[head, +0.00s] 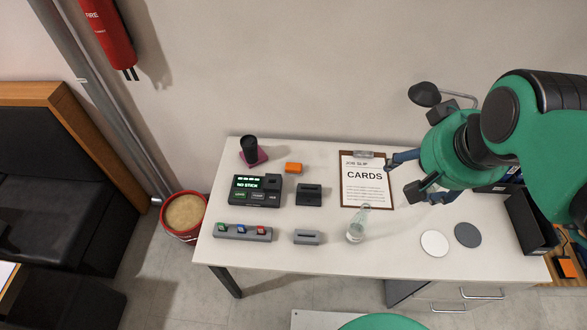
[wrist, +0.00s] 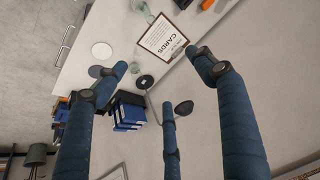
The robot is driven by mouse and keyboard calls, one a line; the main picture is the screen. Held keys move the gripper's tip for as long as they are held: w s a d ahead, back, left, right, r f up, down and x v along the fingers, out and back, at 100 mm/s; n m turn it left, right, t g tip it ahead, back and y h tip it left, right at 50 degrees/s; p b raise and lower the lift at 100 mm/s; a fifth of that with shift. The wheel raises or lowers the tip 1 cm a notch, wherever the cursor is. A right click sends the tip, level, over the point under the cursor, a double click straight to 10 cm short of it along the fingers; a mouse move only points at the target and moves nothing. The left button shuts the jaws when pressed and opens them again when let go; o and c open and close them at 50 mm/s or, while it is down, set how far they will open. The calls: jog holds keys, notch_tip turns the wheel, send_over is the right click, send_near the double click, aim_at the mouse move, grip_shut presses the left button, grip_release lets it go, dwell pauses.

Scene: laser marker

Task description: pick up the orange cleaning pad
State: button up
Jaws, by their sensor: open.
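The orange cleaning pad (head: 293,168) is a small block lying on the white table, behind the black slotted block and left of the clipboard. A bit of orange at the top edge of the wrist view (wrist: 206,4) looks like the same pad, partly cut off. My gripper (head: 398,178) is above the right part of the table, well to the right of the pad. Its blue fingers are spread apart and empty, as the wrist view (wrist: 160,76) also shows.
The device with the green display (head: 256,189), a black cup (head: 249,148) and a black slotted block (head: 309,194) surround the pad. Two discs (head: 434,243) lie at right.

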jog(key=w+a+f+m+g+p, duration=0.1)
jog(key=w+a+m, duration=0.1)
jog(key=w, duration=0.5)
jog(key=w+a+f+m, duration=0.1)
jog(key=w+a+m, duration=0.2)
jog(key=w, duration=0.4)
jog(key=m+g+p, duration=0.4)
jog(key=m, duration=0.8)
send_over(293, 168)
notch_tip(293, 168, down, 35)
jog(key=shift+f, duration=0.15)
jog(key=shift+f, duration=0.1)
jog(key=shift+f+b, duration=0.35)
jog(key=shift+f, duration=3.8)
jog(key=shift+f, duration=0.1)
